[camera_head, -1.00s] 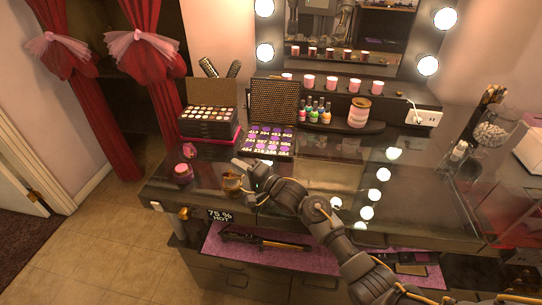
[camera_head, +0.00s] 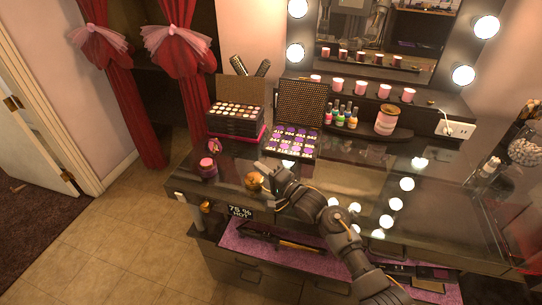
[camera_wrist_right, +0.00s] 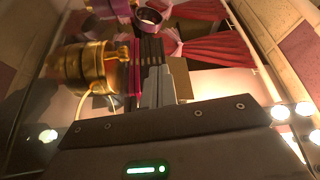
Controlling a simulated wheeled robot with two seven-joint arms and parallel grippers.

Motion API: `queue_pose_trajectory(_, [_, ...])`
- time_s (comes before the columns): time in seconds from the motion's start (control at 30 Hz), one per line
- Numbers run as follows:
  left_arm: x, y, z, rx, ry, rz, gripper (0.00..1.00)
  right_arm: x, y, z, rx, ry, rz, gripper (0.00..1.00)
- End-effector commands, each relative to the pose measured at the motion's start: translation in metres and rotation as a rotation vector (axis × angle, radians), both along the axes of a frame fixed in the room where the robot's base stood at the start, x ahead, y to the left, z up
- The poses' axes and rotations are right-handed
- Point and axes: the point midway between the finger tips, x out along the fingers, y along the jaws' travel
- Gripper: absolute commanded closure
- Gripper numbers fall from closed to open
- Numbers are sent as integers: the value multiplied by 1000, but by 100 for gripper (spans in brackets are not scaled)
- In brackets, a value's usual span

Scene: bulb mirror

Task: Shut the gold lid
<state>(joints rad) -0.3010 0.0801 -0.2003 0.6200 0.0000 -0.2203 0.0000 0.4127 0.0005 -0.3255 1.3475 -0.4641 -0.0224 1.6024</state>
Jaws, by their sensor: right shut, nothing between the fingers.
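A small gold jar (camera_head: 253,182) stands near the front left edge of the dressing table. Its top looks rounded and closed in the head view, but it is small there. In the right wrist view the gold jar (camera_wrist_right: 85,65) shows larger, sideways, left of the fingers, with a small gold tab on its side. My right gripper (camera_head: 264,168) is shut and empty, just beside the jar on its right and far side. I cannot tell whether the fingers touch it. My left gripper is not in view.
A pink jar (camera_head: 207,168) and a small round pink item (camera_head: 214,146) stand left of the gold jar. Behind are an open purple palette (camera_head: 292,141), a stacked makeup case (camera_head: 236,121) and nail polish bottles (camera_head: 342,116). The glossy tabletop to the right is mostly clear.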

Motion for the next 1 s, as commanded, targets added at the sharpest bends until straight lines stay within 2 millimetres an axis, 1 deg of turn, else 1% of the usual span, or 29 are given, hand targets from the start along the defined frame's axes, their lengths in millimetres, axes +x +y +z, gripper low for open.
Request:
queue_pose_trajectory(0.17, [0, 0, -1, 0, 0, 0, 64, -3, -3, -2, 0, 1, 0, 100])
queue_pose_trajectory(0.27, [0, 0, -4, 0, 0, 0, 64, -11, -11, -4, 0, 1, -1, 100])
queue_pose_trajectory(0.5, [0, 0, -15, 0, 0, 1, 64, -45, -45, -8, -1, 0, -1, 100])
queue_pose_trajectory(0.7, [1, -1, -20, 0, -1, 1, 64, -67, -67, -9, -2, -1, -1, 100])
queue_pose_trajectory(0.83, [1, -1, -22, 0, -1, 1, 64, -75, -74, -8, 0, 0, 0, 100])
queue_pose_trajectory(1.0, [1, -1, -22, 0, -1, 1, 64, -77, -76, -8, 0, 0, 0, 100])
